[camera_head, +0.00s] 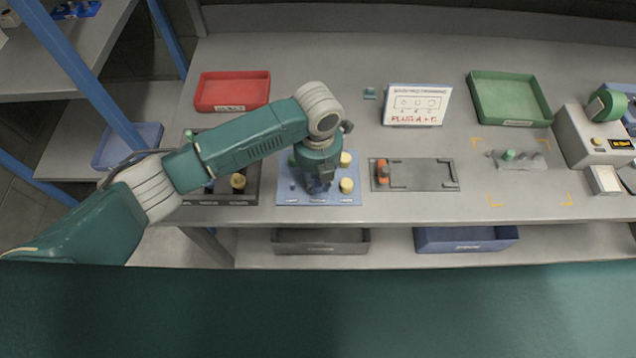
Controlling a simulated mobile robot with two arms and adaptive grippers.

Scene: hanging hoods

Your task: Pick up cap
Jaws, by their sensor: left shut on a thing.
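My left gripper (318,188) points down over a blue board (285,197) on the bench. It is shut on a small cap, mostly hidden between and under the fingers. Two yellow caps stand on the board just right of the gripper, a rear one (346,159) and a front one (346,185). Something green shows at the board's left rear, partly hidden by my arm. My right gripper is out of view.
A dark board with a yellow knob (238,181) lies left, partly under my arm. A grey fixture with an orange block (382,172) lies right. A red tray (232,91), sign (416,104) and green tray (507,98) stand behind.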

